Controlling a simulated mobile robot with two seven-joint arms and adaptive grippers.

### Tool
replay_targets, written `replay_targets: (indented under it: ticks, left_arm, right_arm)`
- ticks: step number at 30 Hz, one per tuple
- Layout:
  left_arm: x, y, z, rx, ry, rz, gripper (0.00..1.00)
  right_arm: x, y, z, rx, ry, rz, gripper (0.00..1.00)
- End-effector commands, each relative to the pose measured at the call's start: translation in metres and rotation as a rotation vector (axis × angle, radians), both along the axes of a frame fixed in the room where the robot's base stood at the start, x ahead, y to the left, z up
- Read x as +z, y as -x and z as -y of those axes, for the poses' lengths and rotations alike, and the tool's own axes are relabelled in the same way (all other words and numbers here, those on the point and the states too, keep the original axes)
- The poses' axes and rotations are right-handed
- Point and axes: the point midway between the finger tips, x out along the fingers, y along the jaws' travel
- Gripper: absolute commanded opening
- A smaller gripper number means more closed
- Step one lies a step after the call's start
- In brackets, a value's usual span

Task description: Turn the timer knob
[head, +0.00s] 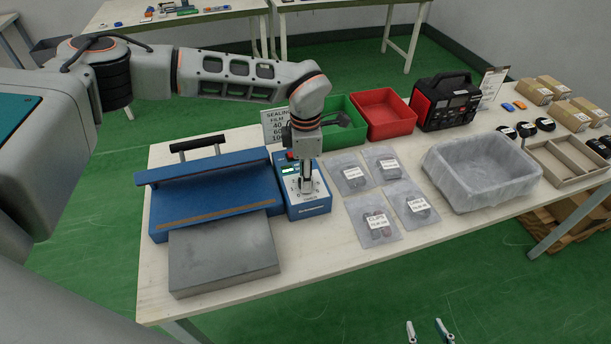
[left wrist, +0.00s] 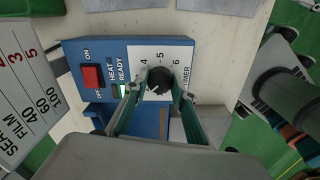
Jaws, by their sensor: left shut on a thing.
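The timer knob (left wrist: 160,80) is small, round and black, on a white numbered dial on the blue sealer's control box (head: 308,206). In the left wrist view my left gripper (left wrist: 158,86) has its two fingers around the knob, one on each side, shut on it. In the head view my left gripper (head: 306,187) points down over the box and hides the knob. A red ON/OFF switch (left wrist: 92,76) sits beside the dial. My right gripper (head: 427,331) shows only its two fingertips, apart and empty, at the bottom edge of the head view.
The blue sealer (head: 215,190) with its grey metal plate (head: 222,258) stands left of the box. A sealing film sign (head: 273,124) stands behind. Several labelled bags (head: 351,172), a lined bin (head: 482,170), green and red trays (head: 384,112) lie to the right.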

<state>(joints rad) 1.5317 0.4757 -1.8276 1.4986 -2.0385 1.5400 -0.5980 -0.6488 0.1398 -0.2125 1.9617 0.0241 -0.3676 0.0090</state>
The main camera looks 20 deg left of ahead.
Motion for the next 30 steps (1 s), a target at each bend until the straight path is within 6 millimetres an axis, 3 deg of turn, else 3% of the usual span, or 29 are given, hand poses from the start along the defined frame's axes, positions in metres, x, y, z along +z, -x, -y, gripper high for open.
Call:
replay_targets:
  ticks: [4, 5, 6, 7, 20, 30]
  left_arm:
    - [0.0, 0.0, 0.0, 0.001, 0.0, 0.0, 0.04]
    - [0.0, 0.0, 0.0, 0.001, 0.0, 0.0, 0.28]
    - [0.0, 0.0, 0.0, 0.001, 0.0, 0.0, 0.39]
    - [0.0, 0.0, 0.0, 0.001, 0.0, 0.0, 0.42]
    - [0.007, -0.001, 0.0, 0.002, 0.0, 0.002, 0.42]
    - [0.069, -0.001, 0.0, 0.001, 0.0, 0.004, 0.42]
  right_arm:
    - [0.0, 0.0, 0.0, 0.0, 0.0, 0.0, 0.4]
    - [0.0, 0.0, 0.0, 0.0, 0.0, 0.0, 0.4]
    - [0.0, 0.0, 0.0, 0.0, 0.0, 0.0, 0.4]
    - [0.0, 0.0, 0.0, 0.0, 0.0, 0.0, 0.4]
    - [0.0, 0.0, 0.001, 0.0, 0.002, 0.0, 0.4]
    - [0.0, 0.0, 0.0, 0.0, 0.0, 0.0, 0.4]
